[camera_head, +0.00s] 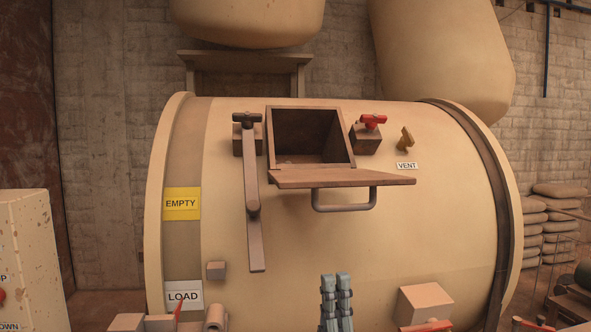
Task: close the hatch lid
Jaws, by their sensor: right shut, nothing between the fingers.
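The hatch lid (345,179) is a brown panel hinged at the lower edge of the square hatch opening (307,136). It is swung down and sticks out from the drum, so the opening is uncovered. A bar handle (345,207) hangs under the lid. My right gripper (336,280) is at the bottom centre, below the handle and apart from it. Its two blue-grey fingers are side by side, shut and empty. My left gripper is out of view.
A long brown lever (252,205) hangs left of the hatch. A red-handled valve (370,122) and a yellow knob (406,139) are to its right. A box (424,302) sits low on the right. The drum face (440,225) right of the handle is clear.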

